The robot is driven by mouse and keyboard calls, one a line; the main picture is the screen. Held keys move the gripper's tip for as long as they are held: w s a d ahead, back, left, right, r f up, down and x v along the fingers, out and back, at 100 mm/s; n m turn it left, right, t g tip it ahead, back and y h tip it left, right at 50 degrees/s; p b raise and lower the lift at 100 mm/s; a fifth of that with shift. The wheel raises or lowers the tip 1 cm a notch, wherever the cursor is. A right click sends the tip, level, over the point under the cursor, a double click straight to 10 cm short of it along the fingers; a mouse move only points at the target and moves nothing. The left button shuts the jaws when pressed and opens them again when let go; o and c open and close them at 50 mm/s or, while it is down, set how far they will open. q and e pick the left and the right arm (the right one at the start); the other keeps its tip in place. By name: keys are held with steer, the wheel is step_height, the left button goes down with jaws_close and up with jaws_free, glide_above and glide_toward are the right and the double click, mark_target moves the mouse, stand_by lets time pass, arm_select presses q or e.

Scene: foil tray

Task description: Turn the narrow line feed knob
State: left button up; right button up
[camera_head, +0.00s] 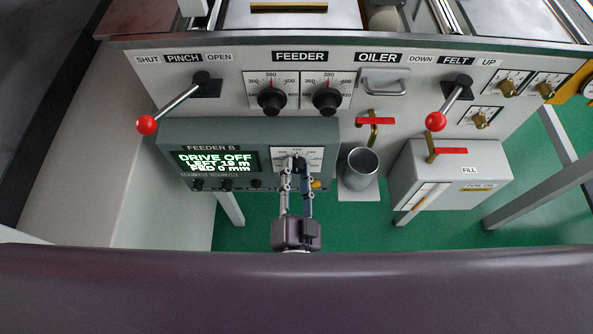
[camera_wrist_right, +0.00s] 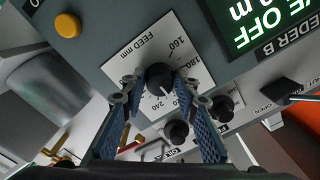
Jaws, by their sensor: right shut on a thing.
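The feed knob (camera_wrist_right: 158,76) is a black round knob on a white dial plate (camera_wrist_right: 128,62) marked "FEED mm", with numbers such as 160 and 180. The plate is on the grey feeder B box (camera_head: 245,134); the head view shows the knob (camera_head: 296,163) at the box's right part. My right gripper (camera_head: 294,176) reaches up to it from below. In the wrist view its two fingers (camera_wrist_right: 160,90) are on either side of the knob, shut on it. A white pointer line shows on the knob's face. My left gripper is not in view.
The feeder B screen (camera_head: 215,161) reads "DRIVE OFF", "LEFT 19 m" and "FED 0 mm". A yellow button (camera_wrist_right: 68,25) sits near the dial. A metal cup (camera_head: 359,168) stands just right of the box. Two larger feeder knobs (camera_head: 271,99) and a red-balled lever (camera_head: 147,124) are above.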

stand_by(0.5)
steer(key=o, duration=1.1)
steer(key=shift+o, duration=0.2)
steer(key=s, duration=0.7)
steer(key=shift+s, duration=0.3)
